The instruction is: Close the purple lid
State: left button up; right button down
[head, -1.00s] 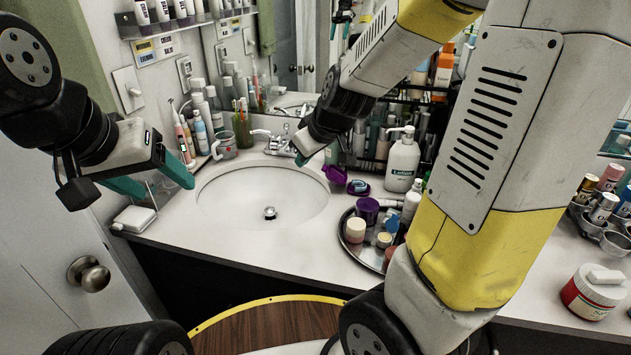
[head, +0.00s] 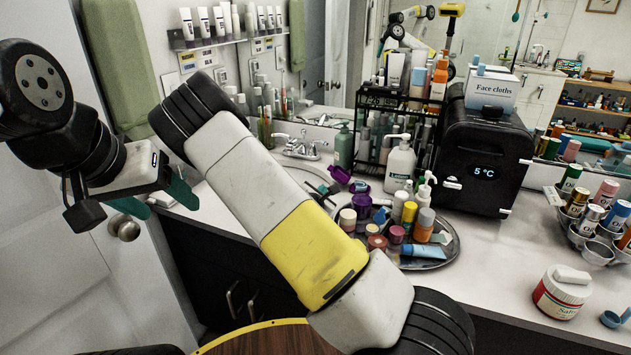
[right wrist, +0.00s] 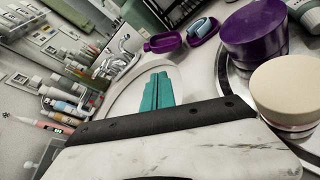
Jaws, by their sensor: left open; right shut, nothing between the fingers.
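The purple lid (head: 340,174) stands open beside its small purple case (head: 359,187), which holds something blue, at the sink's right rim. The right wrist view also shows the lid (right wrist: 164,43) and the case (right wrist: 203,29) side by side. My right gripper (right wrist: 157,80) is shut and empty over the white sink, short of the lid and apart from it. In the head view my right forearm hides most of that gripper. My left gripper (head: 160,199) is open and empty at the left, far from the lid.
A purple jar (right wrist: 255,35) and a cream-lidded jar (right wrist: 287,92) stand close right of my right gripper. The round tray (head: 440,258) is crowded with bottles and jars. A lotion bottle (head: 400,165) and a black mini fridge (head: 483,160) stand behind.

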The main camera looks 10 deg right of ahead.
aim_at(331, 176)
jog(key=x, duration=1)
jog(key=shift+d+r+m, duration=0.1)
jog(key=shift+r+m, duration=0.2)
dwell(0.4)
jog(key=shift+s+d+r+m+t+y, duration=0.15)
jog(key=shift+r+m+t+y, duration=0.15)
jog(key=shift+m, duration=0.25)
jog(key=shift+s+d+r+m+t+y, duration=0.1)
jog(key=shift+d+r+m+t+y, duration=0.1)
jog(key=shift+r+m+t, duration=0.3)
jog(key=m, duration=0.1)
jog(key=s+d+r+m+t, duration=0.1)
jog(key=m, duration=0.1)
jog(key=shift+d+r, duration=0.1)
jog(key=shift+r, duration=0.05)
jog(key=shift+s+d+r+m, duration=0.1)
jog(key=shift+d+r+m, duration=0.1)
jog(key=shift+m, duration=0.05)
jog(key=shift+d, duration=0.1)
jog(key=shift+r, duration=0.15)
